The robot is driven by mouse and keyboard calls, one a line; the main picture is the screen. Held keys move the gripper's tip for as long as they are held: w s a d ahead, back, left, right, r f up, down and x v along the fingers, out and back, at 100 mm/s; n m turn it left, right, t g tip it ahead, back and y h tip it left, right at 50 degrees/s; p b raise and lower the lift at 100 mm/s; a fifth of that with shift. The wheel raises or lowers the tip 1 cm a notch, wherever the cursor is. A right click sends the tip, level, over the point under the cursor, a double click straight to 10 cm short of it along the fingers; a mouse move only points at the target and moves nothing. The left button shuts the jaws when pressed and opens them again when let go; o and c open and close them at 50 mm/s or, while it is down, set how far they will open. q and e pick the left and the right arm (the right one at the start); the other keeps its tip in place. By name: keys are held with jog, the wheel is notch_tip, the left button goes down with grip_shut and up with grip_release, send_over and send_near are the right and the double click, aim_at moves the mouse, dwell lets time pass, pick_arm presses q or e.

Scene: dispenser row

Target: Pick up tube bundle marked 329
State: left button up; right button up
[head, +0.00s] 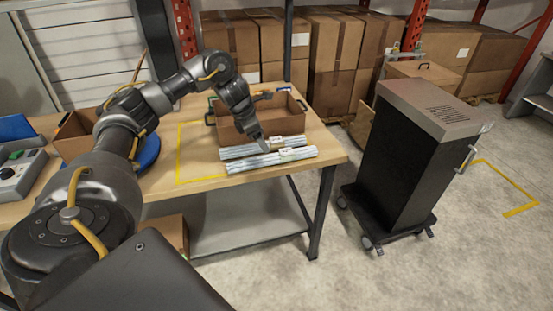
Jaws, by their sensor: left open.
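Two bundles of pale grey tubes lie side by side on the wooden table (200,160), in front of a brown box. The back bundle (233,152) has the tip of my left gripper (268,148) over it. The front bundle (270,160) lies nearer the table's front edge and carries a pale label near its middle. The markings are too small to read, so I cannot tell which bundle is 329. My left gripper is open; its fingers are small and partly hidden, and I cannot tell if they touch a bundle. My right gripper is not in view.
A brown open box (232,130) stands just behind the bundles. Yellow tape (180,155) marks the table top. A black wheeled cabinet (395,160) stands right of the table. A control box (18,175) sits at the left. Cardboard boxes (335,50) fill the back.

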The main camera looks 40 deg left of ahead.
aim_at(271, 155)
pick_arm(q)
jog(key=x, duration=0.3)
jog(key=shift+a, duration=0.2)
jog(key=shift+w+d+f, duration=0.15)
jog(key=shift+w+f, duration=0.05)
jog(key=shift+f, duration=0.2)
jog(key=shift+d+f, duration=0.15)
jog(key=shift+f, duration=0.05)
jog(key=p+x, duration=0.1)
jog(key=x, duration=0.3)
jog(key=shift+w+d+f+p, duration=0.1)
jog(key=shift+w+f+p, duration=0.1)
jog(key=shift+f+p, duration=0.15)
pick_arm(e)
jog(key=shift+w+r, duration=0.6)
pick_arm(q)
jog(key=c, duration=1.1)
